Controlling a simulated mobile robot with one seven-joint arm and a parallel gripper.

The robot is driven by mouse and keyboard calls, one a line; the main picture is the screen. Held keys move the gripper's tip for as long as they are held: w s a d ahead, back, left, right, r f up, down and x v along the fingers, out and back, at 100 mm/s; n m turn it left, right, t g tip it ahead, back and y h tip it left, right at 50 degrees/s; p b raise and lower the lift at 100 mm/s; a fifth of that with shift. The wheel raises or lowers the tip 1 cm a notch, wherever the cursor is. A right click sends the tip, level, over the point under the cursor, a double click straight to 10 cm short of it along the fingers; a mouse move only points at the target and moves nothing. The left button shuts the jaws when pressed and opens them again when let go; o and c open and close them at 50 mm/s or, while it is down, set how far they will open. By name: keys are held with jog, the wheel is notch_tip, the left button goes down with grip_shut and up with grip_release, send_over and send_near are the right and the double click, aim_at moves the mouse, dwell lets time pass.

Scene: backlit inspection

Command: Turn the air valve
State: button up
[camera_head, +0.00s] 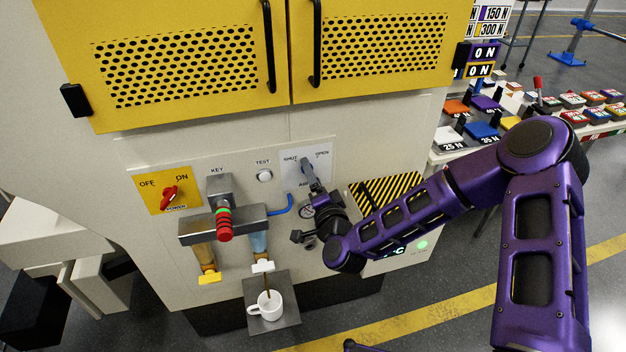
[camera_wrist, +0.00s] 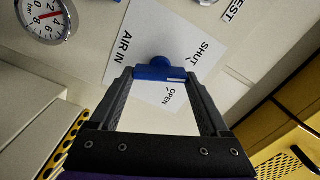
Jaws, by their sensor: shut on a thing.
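The air valve's blue handle (camera_wrist: 158,71) sits on a white plate (camera_wrist: 200,55) marked SHUT, OPEN and AIR IN. In the wrist view the handle lies crosswise between the fingertips of my gripper (camera_wrist: 158,76), which is shut on it. In the head view my gripper (camera_head: 311,176) reaches up to the white plate (camera_head: 322,160) on the machine front, and the handle is hidden behind its fingers. A round pressure gauge (camera_wrist: 45,17) with a red needle is beside the plate in the wrist view.
Left of the valve are a TEST button (camera_head: 264,175), a KEY fitting (camera_head: 219,187) and a red OFF/ON knob (camera_head: 170,196) on a yellow plate. A white cup (camera_head: 268,305) stands on a tray below. A striped box (camera_head: 385,190) is close to my arm at right.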

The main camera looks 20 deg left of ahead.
jog(key=shift+n+b, duration=1.05)
jog(key=shift+n, duration=1.15)
jog(key=o, duration=1.2)
jog(key=shift+s, duration=0.1)
jog(key=shift+p+v, duration=4.2)
jog(key=shift+v, duration=4.5)
jog(key=shift+d, duration=0.1)
